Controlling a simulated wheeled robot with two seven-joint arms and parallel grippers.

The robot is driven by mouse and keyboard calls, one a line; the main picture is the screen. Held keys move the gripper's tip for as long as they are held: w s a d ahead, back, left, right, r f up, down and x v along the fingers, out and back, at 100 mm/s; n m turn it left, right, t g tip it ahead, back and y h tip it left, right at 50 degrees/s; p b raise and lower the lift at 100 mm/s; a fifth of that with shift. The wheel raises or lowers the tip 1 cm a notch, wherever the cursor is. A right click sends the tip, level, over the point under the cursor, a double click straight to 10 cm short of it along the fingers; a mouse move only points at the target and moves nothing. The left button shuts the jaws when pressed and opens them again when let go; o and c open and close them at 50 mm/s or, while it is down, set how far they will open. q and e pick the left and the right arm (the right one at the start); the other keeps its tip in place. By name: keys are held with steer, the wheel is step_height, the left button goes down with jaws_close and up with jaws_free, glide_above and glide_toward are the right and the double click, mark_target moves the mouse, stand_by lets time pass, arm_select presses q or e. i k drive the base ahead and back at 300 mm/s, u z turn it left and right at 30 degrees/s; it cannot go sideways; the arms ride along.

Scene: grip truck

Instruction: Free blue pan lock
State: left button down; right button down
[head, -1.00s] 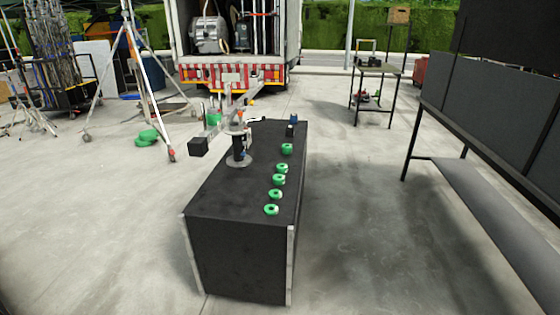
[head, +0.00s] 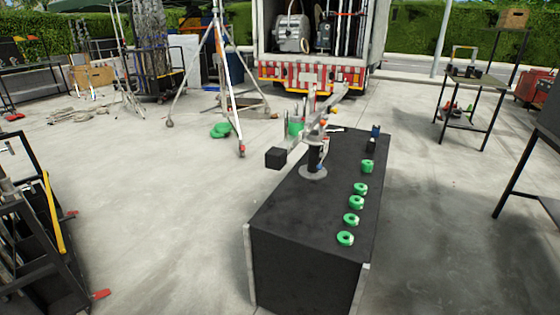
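A small jib arm (head: 322,112) with a black block (head: 276,158) at its near end stands on a black post (head: 314,157) with a round grey base (head: 313,172). The base sits on top of a long black case (head: 300,215). A small blue spot (head: 320,167) shows low on the post; it is too small to tell whether it is the pan lock or how it is set. Neither of my grippers is in view.
Several green tape rolls (head: 356,202) line the case's right side, with a small blue item (head: 376,130) behind them. A white tripod (head: 232,90) stands back left. A dark cart (head: 45,230) is at left. Open concrete floor lies left of the case.

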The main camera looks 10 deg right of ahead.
mark_target(320, 167)
steer(key=u, duration=0.35)
steer(key=i, duration=0.85)
steer(key=z, duration=0.1)
